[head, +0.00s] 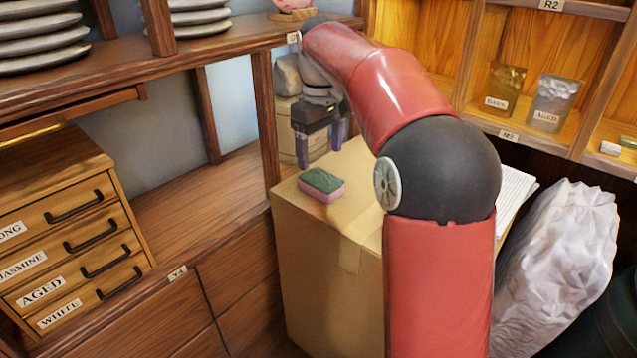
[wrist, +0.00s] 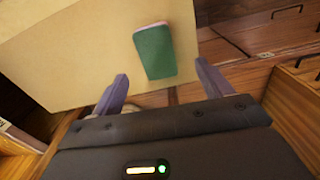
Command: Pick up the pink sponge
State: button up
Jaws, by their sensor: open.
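The pink sponge (head: 321,187) has a green top and a pink side, and lies flat on top of a cardboard box, near its left edge. In the wrist view the sponge (wrist: 154,52) shows mostly its green face, with a thin pink edge. My gripper (head: 320,157) is open and empty, above the box and a little behind the sponge. In the wrist view my gripper (wrist: 160,74) has its two purple fingers spread, pointing toward the sponge. Nothing touches the sponge.
The cardboard box (head: 314,262) stands beside a wooden counter (head: 200,215) with labelled drawers (head: 75,215). A shelf with stacked plates (head: 40,45) is at upper left. A shelf with tea bags (head: 553,103) and a white crumpled sack (head: 560,265) are at right.

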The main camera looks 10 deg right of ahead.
aim_at(319, 177)
jog(key=shift+w+d+f, duration=0.1)
jog(key=shift+w+f, duration=0.15)
jog(key=shift+w, duration=0.25)
jog(key=shift+w+f, duration=0.1)
jog(key=shift+f, duration=0.15)
notch_tip(319, 177, down, 7)
jog(key=shift+f+b, duration=0.15)
jog(key=shift+b, duration=0.75)
jog(key=c, duration=1)
